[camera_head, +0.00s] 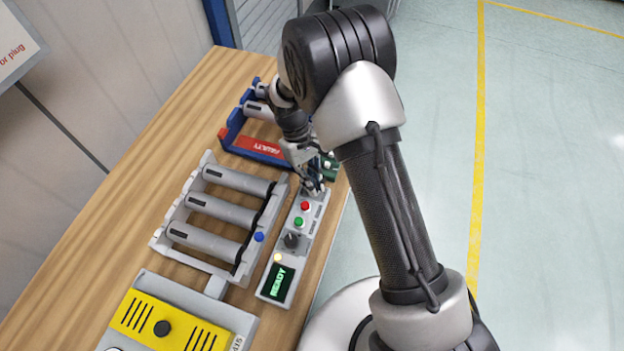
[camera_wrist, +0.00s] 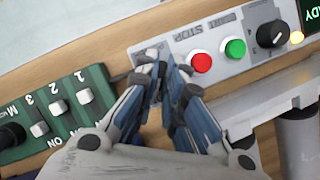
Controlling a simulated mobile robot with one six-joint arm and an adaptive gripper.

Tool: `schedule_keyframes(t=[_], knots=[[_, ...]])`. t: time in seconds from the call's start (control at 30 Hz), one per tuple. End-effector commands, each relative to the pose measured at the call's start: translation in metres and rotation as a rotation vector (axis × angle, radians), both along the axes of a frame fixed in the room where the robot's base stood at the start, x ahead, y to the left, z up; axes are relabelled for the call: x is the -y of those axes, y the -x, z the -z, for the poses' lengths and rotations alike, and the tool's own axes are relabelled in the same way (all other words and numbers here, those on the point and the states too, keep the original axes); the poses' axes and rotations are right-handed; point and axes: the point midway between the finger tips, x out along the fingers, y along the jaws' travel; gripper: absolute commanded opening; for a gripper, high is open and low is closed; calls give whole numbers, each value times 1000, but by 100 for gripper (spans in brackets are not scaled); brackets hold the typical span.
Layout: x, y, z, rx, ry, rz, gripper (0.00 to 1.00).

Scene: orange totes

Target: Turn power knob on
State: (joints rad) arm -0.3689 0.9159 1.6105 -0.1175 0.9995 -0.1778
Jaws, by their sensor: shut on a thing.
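The grey control panel (camera_head: 309,236) lies along the table's right edge, and its far end sits under my gripper (camera_head: 314,183). In the wrist view, my gripper (camera_wrist: 168,74) has its fingers close together at that end of the panel (camera_wrist: 213,42), beside the red button. It is shut on the power knob, which the fingers almost wholly hide. I cannot tell which way the knob is turned. The panel's display (camera_head: 281,282) reads READY, and a yellow light (camera_head: 278,257) shows beside it.
The panel also has a red button (camera_wrist: 201,63), a green button (camera_wrist: 235,48) and a black rotary knob (camera_wrist: 272,33). A green switch board (camera_wrist: 60,112) lies beside my gripper. A grey rack (camera_head: 162,240) with cylinders and a blue-red FAULTY tray (camera_head: 228,133) stand left.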

Motion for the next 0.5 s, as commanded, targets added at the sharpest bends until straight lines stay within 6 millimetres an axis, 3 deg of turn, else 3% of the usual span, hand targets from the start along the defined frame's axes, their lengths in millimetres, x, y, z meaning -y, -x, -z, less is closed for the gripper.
schedule_keyframes(t=[0.5], knots=[[1,-1,0,0,-1,199,0]])
